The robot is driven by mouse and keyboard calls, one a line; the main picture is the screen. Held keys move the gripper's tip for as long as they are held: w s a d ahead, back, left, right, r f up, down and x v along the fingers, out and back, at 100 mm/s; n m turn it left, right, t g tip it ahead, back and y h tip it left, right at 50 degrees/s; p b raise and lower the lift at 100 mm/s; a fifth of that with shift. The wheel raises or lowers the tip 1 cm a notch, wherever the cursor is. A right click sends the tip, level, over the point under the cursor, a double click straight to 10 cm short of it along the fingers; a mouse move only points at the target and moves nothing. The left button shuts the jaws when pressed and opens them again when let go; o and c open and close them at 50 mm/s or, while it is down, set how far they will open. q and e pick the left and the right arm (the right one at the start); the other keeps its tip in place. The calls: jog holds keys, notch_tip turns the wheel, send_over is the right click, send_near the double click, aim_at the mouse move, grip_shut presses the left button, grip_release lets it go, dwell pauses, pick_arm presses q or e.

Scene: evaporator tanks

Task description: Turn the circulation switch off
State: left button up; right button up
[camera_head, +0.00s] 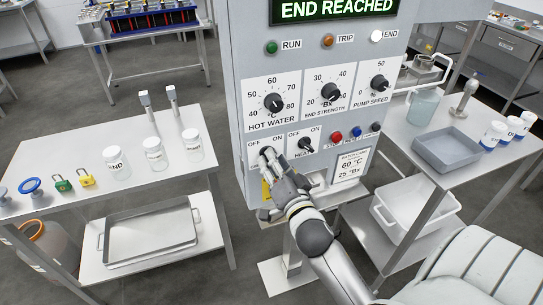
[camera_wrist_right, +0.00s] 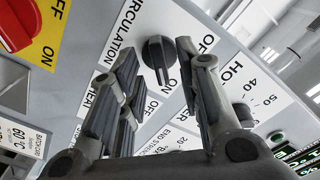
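The circulation switch (camera_wrist_right: 159,58) is a black knob on a white plate marked CIRCULATION, seen in the right wrist view. My right gripper (camera_wrist_right: 166,72) is open, with one finger on each side of the knob in that view. I cannot tell whether they touch it. In the head view, my right gripper (camera_head: 268,162) is at the panel's lower left and covers this switch. My left gripper is not in view.
The heat switch (camera_head: 305,145) sits to the right, below the hot water dial (camera_head: 273,102). A red-and-yellow switch (camera_wrist_right: 18,25) is close by in the wrist view. The display (camera_head: 336,9) reads END REACHED. Tables (camera_head: 130,125) with jars and trays stand on both sides.

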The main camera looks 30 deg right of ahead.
jog(key=shift+x, duration=0.9)
grip_shut()
jog(key=shift+n+p, duration=0.3)
jog(key=shift+n, duration=0.1)
jog(key=shift+w+a+r+n+p, duration=0.1)
jog(key=shift+n+p, duration=1.95)
jog(key=shift+n, duration=6.55)
